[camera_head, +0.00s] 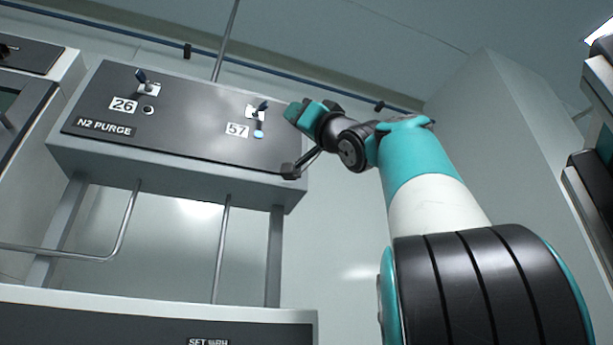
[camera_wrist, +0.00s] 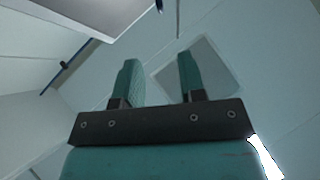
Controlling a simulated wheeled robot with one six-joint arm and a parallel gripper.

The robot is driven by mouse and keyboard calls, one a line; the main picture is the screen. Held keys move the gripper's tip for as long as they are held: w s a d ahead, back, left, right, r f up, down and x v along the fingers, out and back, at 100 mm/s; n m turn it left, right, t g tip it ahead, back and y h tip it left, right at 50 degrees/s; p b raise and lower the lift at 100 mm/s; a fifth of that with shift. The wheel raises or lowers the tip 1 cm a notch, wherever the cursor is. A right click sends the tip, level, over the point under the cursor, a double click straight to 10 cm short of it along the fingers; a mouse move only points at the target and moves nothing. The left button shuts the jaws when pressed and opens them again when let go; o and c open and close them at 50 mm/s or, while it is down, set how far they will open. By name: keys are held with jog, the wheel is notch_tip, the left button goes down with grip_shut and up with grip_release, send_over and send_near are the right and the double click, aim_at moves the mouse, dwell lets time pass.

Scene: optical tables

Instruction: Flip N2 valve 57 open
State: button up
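The N2 purge panel (camera_head: 180,125) is dark and sloped, at the upper left of the head view. My gripper (camera_head: 300,110) is just right of the valve in the picture; I see no contact. In the wrist view my gripper (camera_wrist: 158,65) has its two teal fingers apart with nothing between them.
Thin pipes (camera_head: 222,250) run below the panel. In the wrist view a pale housing (camera_wrist: 95,12) and a small dark blue piece (camera_wrist: 159,5) show at the top.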

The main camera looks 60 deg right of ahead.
jog(key=shift+b+v, duration=0.4)
jog(key=shift+v, duration=0.6)
